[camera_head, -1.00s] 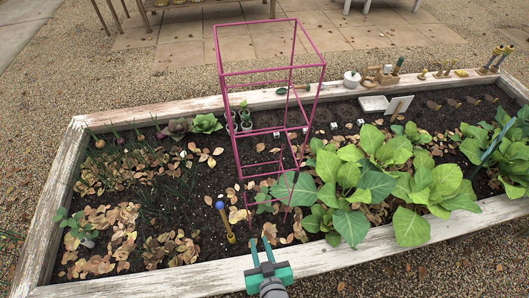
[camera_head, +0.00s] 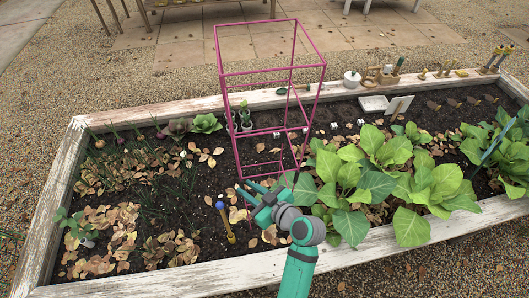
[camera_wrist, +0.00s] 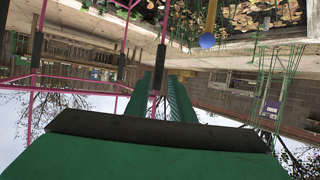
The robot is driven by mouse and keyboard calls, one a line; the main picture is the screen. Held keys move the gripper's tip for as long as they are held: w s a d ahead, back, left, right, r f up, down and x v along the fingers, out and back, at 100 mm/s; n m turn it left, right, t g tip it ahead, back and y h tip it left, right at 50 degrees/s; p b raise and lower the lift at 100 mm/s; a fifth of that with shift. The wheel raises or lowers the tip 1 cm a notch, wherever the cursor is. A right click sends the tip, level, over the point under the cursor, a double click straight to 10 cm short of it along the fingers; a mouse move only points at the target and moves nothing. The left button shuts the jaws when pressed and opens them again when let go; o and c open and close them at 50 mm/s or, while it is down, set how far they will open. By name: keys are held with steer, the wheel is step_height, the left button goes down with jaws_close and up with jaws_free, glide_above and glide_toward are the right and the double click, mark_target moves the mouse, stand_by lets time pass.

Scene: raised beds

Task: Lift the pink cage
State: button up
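The pink cage (camera_head: 273,70) is a tall frame of thin pink bars standing upright in the bed's soil, left of the big leafy plants. Its bars also show in the wrist view (camera_wrist: 41,17), some with dark sleeves. My gripper (camera_head: 243,189) is at the cage's near lower side, its fingers spread apart and pointing up and left. In the wrist view the two green fingers (camera_wrist: 160,88) reach forward with a gap between them. One sleeved post appears in line with that gap, but I cannot tell whether it is between the fingers. Nothing is visibly held.
Leafy plants (camera_head: 350,185) crowd the cage's right side. A yellow stake with a blue ball (camera_head: 221,206) stands left of my gripper. Small potted seedlings (camera_head: 245,118) sit inside or behind the cage. The white wooden bed rim (camera_head: 190,279) runs along the front.

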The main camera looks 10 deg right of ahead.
steer(key=x, duration=0.8)
steer(key=shift+w+r, duration=0.2)
steer(key=shift+r, duration=0.1)
steer(key=shift+d, duration=0.1)
jaws_close()
